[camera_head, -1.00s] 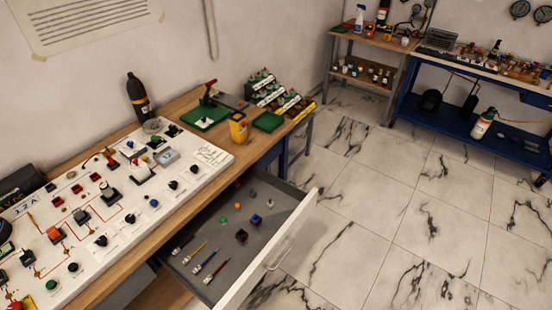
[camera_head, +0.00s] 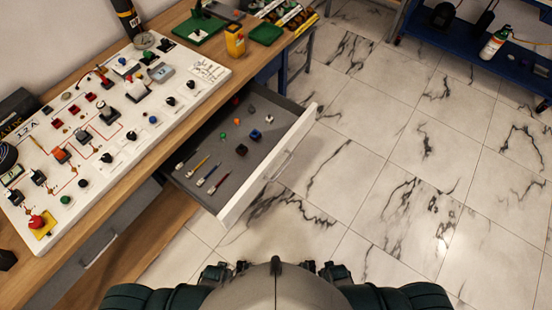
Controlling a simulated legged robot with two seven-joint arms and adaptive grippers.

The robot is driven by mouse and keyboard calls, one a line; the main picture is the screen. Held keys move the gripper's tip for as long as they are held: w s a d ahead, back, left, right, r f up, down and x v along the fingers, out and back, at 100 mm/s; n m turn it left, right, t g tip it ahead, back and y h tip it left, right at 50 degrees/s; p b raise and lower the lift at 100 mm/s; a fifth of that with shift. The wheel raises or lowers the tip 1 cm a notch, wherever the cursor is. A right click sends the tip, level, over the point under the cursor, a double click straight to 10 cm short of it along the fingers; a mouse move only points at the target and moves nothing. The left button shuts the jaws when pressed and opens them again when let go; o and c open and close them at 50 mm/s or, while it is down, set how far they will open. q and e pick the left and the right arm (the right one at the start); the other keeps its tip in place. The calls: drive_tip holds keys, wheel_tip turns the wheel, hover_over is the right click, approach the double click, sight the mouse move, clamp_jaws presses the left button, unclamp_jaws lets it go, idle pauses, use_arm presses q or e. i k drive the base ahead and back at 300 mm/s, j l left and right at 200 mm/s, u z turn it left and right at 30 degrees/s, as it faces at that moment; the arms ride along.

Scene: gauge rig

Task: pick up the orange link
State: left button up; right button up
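Neither of my grippers is in view; only my own body and upper arms show at the bottom edge.
Several brushes or screwdrivers (camera_head: 208,174) lie at the drawer's near end. A white control panel (camera_head: 120,140) covers much of the wooden workbench (camera_head: 150,160). A yellow container (camera_head: 235,40) stands behind it. The tiled floor (camera_head: 370,170) right of the drawer is clear.

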sight(60, 154)
drive_tip(key=u, duration=1.9)
drive_tip(key=i+j+z, duration=0.1)
drive_tip(key=z, duration=0.35)
drive_tip(key=i, duration=0.1)
